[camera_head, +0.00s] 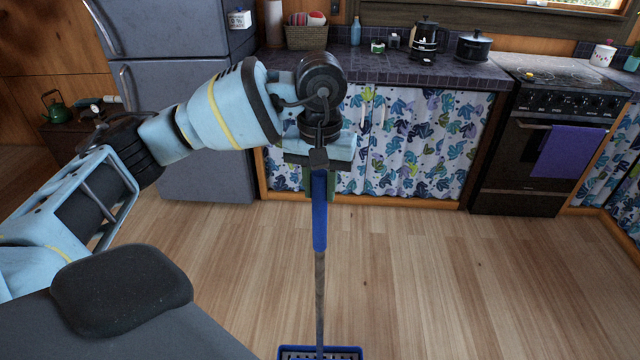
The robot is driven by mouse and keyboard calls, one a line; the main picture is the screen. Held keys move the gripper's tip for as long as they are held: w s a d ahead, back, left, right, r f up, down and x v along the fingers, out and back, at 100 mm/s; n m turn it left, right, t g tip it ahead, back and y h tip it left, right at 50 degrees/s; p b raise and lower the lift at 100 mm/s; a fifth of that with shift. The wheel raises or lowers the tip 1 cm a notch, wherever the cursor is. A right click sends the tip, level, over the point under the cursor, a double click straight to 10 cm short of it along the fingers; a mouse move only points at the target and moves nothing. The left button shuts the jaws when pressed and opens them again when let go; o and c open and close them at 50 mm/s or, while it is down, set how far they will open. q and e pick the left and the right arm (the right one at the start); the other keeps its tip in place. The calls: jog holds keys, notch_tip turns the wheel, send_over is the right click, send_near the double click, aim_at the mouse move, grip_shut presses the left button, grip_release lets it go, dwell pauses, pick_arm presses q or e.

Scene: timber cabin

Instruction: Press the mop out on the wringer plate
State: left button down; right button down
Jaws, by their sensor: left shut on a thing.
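My left gripper (319,170) is shut on the upper end of the mop handle, in front of the counter's leaf-patterned curtain. The mop (320,230) has a blue grip on top and a grey shaft below, and hangs close to upright. Its shaft runs down to a blue-rimmed tray with a perforated plate (295,353), at the bottom edge of the head view. The tray looks like the wringer plate, and most of it is cut off. The mop's head is not visible, so I cannot tell whether it touches the plate. My right gripper is not in view.
Bare wooden floor (450,290) lies open to the right of the mop. A grey fridge (185,60) stands back left, the tiled counter (400,75) behind, and a black oven (525,150) with a purple towel back right.

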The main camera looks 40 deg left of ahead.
pick_arm(q)
jog(key=shift+f, duration=0.2)
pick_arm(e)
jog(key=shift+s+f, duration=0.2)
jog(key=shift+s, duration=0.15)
pick_arm(q)
jog(key=shift+f, duration=0.2)
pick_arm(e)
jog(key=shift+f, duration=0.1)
pick_arm(q)
jog(key=shift+f+b, duration=0.35)
jog(key=shift+f, duration=0.1)
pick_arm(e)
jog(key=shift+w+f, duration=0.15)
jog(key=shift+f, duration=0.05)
pick_arm(q)
jog(key=shift+f, duration=0.2)
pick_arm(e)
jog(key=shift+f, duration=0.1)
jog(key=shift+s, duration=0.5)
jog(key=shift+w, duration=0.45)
